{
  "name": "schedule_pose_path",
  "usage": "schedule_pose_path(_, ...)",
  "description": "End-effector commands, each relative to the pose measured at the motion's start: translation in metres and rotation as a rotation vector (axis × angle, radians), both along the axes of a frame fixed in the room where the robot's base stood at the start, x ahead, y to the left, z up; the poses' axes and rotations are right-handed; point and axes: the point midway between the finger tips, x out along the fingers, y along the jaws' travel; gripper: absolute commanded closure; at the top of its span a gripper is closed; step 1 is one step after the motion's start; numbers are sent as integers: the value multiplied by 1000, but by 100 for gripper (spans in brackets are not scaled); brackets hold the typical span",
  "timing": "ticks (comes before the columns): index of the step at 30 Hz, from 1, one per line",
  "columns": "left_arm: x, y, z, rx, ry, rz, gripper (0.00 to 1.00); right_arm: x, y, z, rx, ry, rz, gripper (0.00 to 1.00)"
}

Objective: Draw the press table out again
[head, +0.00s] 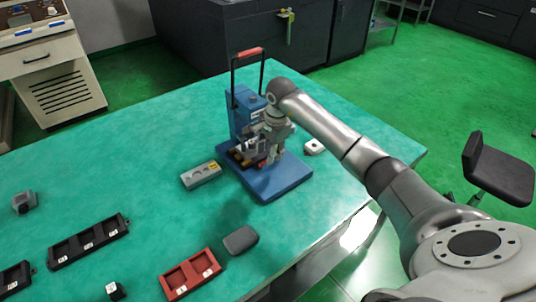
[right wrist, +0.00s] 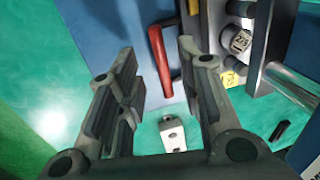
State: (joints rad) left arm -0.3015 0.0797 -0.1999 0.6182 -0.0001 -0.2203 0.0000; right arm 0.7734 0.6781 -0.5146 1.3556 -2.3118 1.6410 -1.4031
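The blue press (head: 275,179) stands on the green-topped table, with a tall black frame and a red grip (head: 249,52) above it. My right gripper (head: 267,157) is at the front of the press, low over its blue base; its fingers are hard to make out there. In the right wrist view my right gripper (right wrist: 156,58) is open. A red bar handle (right wrist: 160,60) on the press appears between its two fingers, without visible contact. A metal part with a numbered label (right wrist: 237,40) is beside it. The press table itself is largely hidden by my gripper. My left gripper is out of view.
A grey block with holes (head: 202,175) lies left of the press and a small white block (head: 314,147) right of it. A dark grey pad (head: 240,240), a red tray (head: 190,275) and a black tray (head: 88,243) lie nearer. The table's right edge is close to the press.

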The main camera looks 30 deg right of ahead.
Motion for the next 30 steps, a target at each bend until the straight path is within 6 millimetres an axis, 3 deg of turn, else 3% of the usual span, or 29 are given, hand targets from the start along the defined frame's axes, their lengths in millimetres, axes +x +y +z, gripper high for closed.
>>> schedule_pose_path(6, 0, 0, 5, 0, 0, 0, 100, 5, 1, -26, 1, 1, -1, 66)
schedule_pose_path(17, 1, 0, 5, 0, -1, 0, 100, 6, 1, -32, 1, -2, 0, 66)
schedule_pose_path(25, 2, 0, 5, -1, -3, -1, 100, 6, 1, -31, 1, -2, 0, 100)
schedule_pose_path(30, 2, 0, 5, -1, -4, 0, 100, 6, 1, -31, 1, -1, 0, 100)
